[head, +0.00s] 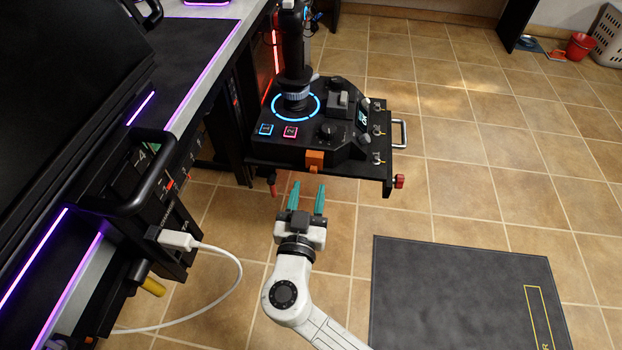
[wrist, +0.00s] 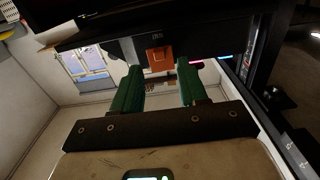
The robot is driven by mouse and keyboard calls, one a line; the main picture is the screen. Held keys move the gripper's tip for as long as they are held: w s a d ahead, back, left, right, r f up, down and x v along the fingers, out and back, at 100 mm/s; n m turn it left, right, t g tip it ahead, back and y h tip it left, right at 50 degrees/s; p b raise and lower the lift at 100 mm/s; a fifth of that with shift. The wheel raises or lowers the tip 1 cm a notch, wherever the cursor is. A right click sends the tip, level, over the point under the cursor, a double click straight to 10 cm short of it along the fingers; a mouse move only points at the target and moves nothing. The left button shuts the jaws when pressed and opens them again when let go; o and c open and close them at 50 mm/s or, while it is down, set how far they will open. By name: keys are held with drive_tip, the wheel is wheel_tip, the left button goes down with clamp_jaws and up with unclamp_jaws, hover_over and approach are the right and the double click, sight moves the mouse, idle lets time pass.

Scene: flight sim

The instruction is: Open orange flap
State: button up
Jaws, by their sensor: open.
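The orange flap (head: 314,160) is a small block on the front face of the black joystick control box (head: 345,150), near the box's lower edge. In the wrist view the orange flap (wrist: 159,58) shows as a square just beyond and between my fingertips. My gripper (head: 307,190) has two green fingers, spread apart and empty. It is in front of and below the flap, apart from it in the head view. I cannot tell from the pictures whether the flap is fully shut.
The box sits on a black shelf with a red knob (head: 398,181) at its right corner. A joystick (head: 292,50) rises from it. A desk with a white cable (head: 240,275) is at left. A dark mat (head: 450,300) lies on the open tiled floor at right.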

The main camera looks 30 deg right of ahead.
sight(313, 172)
drive_tip(key=shift+x, duration=2.25)
clamp_jaws()
